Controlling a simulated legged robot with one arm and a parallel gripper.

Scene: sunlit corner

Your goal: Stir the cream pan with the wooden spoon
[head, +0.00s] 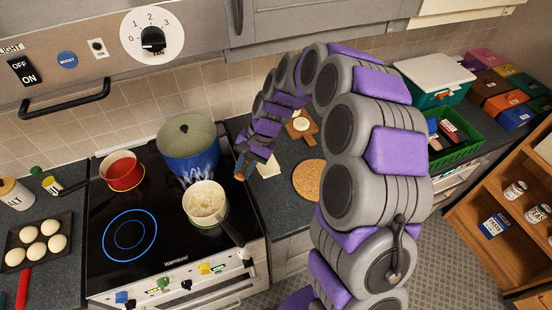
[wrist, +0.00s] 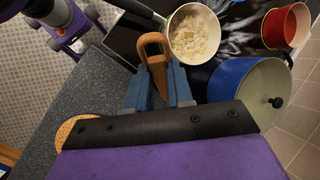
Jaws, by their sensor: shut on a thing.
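The cream pan (head: 206,203) stands on the front right of the black cooktop, with pale lumpy contents and a dark handle pointing front right. It also shows at the top of the wrist view (wrist: 195,34). My gripper (wrist: 157,70) is shut on the brown wooden spoon (wrist: 153,43); its visible end lies beside the pan's rim in that view. In the head view my gripper (head: 241,166) is small, behind and right of the pan. Whether the spoon touches the pan I cannot tell.
A blue pot (head: 189,150) with a lid stands close behind the pan, and a red pot (head: 122,171) behind left. The front left burner (head: 130,235) is bare. A round cork mat (head: 309,179) and a small wooden board (head: 302,126) lie on the right counter.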

